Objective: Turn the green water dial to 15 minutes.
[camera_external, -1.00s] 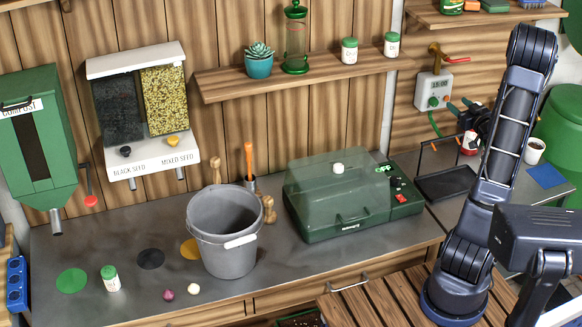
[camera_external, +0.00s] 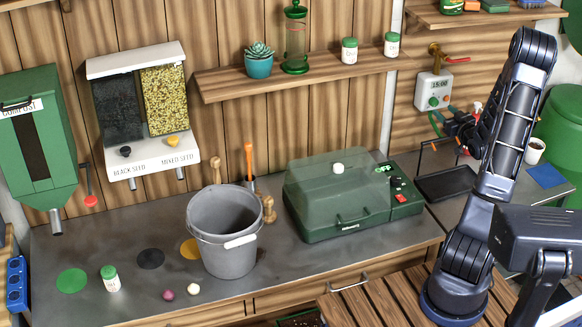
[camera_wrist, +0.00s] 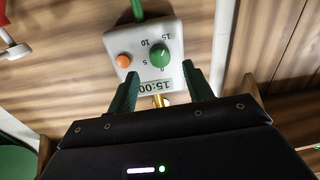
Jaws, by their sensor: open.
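The water timer is a white box (camera_external: 434,90) on the wood wall at the right; its display (camera_wrist: 155,87) reads 15:00. The green dial (camera_wrist: 160,56) is on its front, with numbers 0, 5, 10 and 15 around it. The wrist view shows the box upside down. A small pale mark on the dial seems to face the 15. My gripper (camera_wrist: 160,90) is open and empty. Its green fingers are spread, with tips near the display edge of the box and apart from the dial. In the external view my gripper (camera_external: 456,124) is just below and right of the box.
An orange knob (camera_wrist: 123,60) sits beside the dial. A brass tap with a red handle (camera_external: 446,57) is above the box. A green hose leaves the box below. A black tray stand (camera_external: 445,184) and a white cup (camera_external: 534,151) are on the counter below.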

